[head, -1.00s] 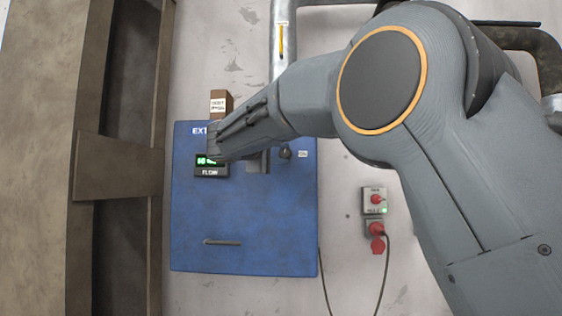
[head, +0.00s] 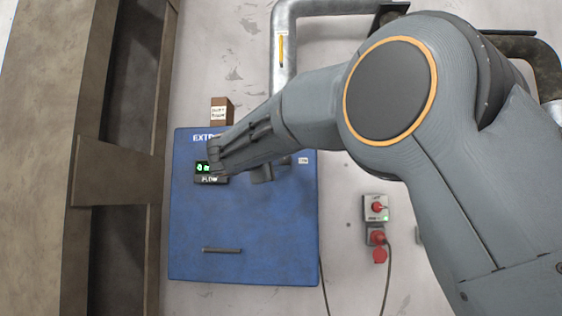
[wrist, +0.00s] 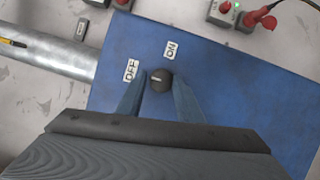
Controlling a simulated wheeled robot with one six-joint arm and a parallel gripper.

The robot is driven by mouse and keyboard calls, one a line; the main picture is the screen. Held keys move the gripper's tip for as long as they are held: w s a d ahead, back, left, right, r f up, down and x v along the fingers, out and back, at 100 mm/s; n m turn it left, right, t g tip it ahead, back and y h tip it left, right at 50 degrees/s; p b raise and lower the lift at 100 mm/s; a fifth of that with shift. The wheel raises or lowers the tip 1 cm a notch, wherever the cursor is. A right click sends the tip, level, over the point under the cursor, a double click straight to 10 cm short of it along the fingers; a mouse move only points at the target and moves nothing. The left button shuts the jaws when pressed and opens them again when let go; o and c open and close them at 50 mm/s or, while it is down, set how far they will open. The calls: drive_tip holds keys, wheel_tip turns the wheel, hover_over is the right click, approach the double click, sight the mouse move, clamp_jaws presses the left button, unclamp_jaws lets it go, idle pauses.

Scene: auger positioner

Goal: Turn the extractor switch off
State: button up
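The extractor switch is a small dark round knob (wrist: 160,79) on the blue extractor cabinet (head: 240,222). A white mark on the knob points left in the wrist view, roughly toward the OFF label (wrist: 131,70). The ON label (wrist: 170,49) is above the knob. My gripper (wrist: 158,88) is open, with one finger on each side of the knob. Gaps show between knob and fingers; whether either touches is unclear. In the head view my gripper (head: 262,172) is in front of the cabinet's upper part and the knob is hidden.
A lit green flow display (head: 203,168) is on the cabinet's upper left. A grey pipe (head: 284,60) rises above it. A box with a red switch (head: 376,207) and a red plug (head: 378,240) with a cable are on the wall at right.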

drive_tip(key=shift+o, duration=1.2)
drive_tip(key=shift+w+d+r, duration=0.1)
drive_tip(key=shift+d+r, duration=0.05)
drive_tip(key=shift+f, duration=0.2)
drive_tip(key=v, duration=0.7)
drive_tip(key=shift+s+a+b, duration=0.25)
drive_tip(key=shift+s+b, duration=0.1)
drive_tip(key=shift+b, duration=0.1)
